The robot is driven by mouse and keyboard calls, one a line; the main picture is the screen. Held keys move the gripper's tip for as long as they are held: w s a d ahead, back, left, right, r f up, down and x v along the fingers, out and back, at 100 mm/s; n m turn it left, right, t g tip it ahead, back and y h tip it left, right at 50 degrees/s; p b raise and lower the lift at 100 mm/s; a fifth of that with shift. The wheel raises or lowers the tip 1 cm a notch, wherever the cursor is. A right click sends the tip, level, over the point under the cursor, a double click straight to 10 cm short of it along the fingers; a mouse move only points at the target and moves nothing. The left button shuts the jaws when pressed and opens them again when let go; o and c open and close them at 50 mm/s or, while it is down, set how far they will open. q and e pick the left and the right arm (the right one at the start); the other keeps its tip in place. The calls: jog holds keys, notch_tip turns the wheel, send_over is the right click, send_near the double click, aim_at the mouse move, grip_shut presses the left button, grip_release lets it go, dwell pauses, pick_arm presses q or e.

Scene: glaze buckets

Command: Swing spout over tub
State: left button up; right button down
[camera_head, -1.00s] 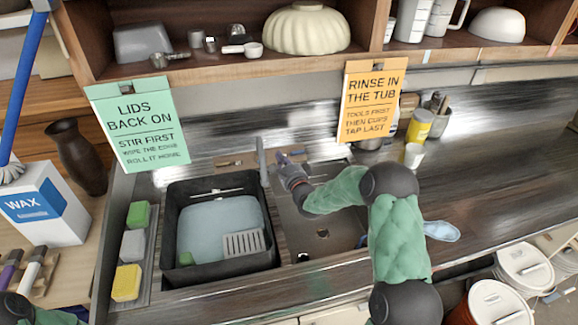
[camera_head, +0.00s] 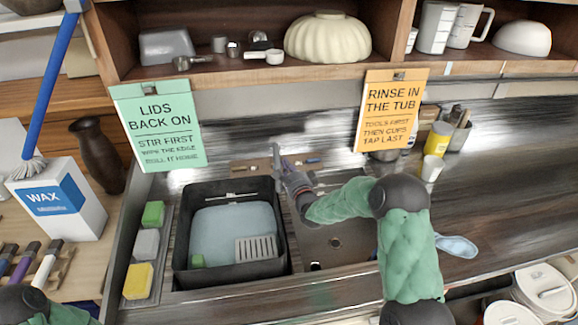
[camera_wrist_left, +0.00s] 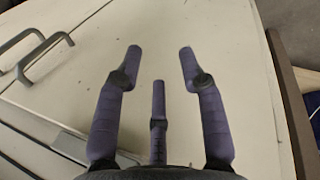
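The black tub (camera_head: 181,240) sits in the left basin of the metal sink and holds pale blue water with a grey slotted piece. The grey spout (camera_head: 276,157) stands upright behind the sink, near the tub's back right corner. My right gripper (camera_head: 284,166) is close against the spout's right side. I cannot tell whether it touches the spout or how far its fingers are open. In the left wrist view my left gripper (camera_wrist_left: 160,58) is open and empty, above a pale cabinet surface. The head view shows only part of my left arm, at the lower left corner.
Green, grey and yellow sponges (camera_head: 146,243) line a strip left of the tub. The right basin (camera_head: 335,243) is largely clear under my right arm. A green sign (camera_head: 157,128) and an orange sign (camera_head: 391,110) hang behind. A yellow jar (camera_head: 438,138) stands at right.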

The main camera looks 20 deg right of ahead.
jog(key=shift+a, duration=0.15)
jog(key=a+b, duration=0.1)
jog(key=w+a+b, duration=0.1)
jog(key=a, duration=0.1)
jog(key=a+b, duration=0.1)
jog(key=b, duration=0.1)
jog(key=shift+w+a+f, duration=0.1)
jog(key=shift+w+a, duration=0.15)
jog(key=shift+a, duration=0.1)
jog(key=shift+w+a+b, duration=0.35)
jog(key=shift+a+b, duration=0.05)
jog(key=shift+a, duration=0.15)
jog(key=shift+w+a+b, duration=0.35)
jog(key=shift+a+b, duration=0.05)
jog(key=shift+a, duration=0.15)
